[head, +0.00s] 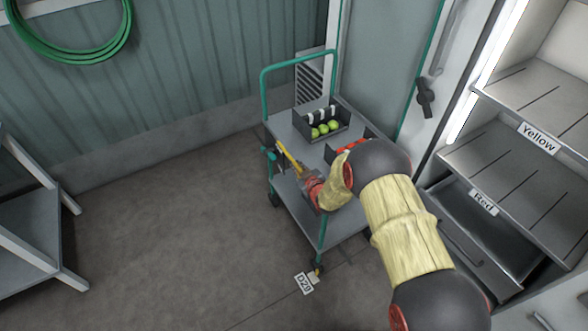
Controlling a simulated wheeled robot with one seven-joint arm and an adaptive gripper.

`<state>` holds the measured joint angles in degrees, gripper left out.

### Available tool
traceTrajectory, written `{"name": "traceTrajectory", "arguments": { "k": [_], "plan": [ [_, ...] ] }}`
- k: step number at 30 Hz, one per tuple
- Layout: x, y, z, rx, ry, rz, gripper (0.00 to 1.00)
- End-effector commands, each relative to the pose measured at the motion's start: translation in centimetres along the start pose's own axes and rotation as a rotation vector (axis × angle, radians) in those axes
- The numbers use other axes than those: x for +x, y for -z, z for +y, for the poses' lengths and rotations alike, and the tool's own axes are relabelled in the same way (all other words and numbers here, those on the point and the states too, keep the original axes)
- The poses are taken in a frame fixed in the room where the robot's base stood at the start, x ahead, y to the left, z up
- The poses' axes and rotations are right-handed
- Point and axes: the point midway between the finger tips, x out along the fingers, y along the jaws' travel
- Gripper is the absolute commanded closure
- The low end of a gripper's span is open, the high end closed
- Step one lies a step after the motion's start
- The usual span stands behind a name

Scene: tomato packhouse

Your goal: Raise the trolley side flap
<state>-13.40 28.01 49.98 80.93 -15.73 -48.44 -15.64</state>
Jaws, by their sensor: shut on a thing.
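The trolley (295,133) is grey with a green frame and handle, and stands in the middle of the head view. A narrow yellow edge, which looks like the side flap (288,153), shows along its left side. My gripper (300,172) comes from the right over the trolley and is shut on the flap at this yellow edge. The fingertips are small here, and my wrist and arm hide much of the flap and the trolley's near part. The flap's exact angle cannot be told.
Shelves labelled Yellow (538,138) and Red (483,203) stand at right. Floor left of the trolley is clear.

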Motion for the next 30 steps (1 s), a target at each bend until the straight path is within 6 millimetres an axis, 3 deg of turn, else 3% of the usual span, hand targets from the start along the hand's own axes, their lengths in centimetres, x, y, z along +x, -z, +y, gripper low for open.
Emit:
{"name": "traceTrajectory", "arguments": {
  "k": [12, 30],
  "plan": [
    [0.0, -0.2, 1.9, 0.259, 0.104, -0.001, 1.00],
    [0.1, -0.3, 2.2, 0.341, 0.139, -0.001, 1.00]
  ]
}}
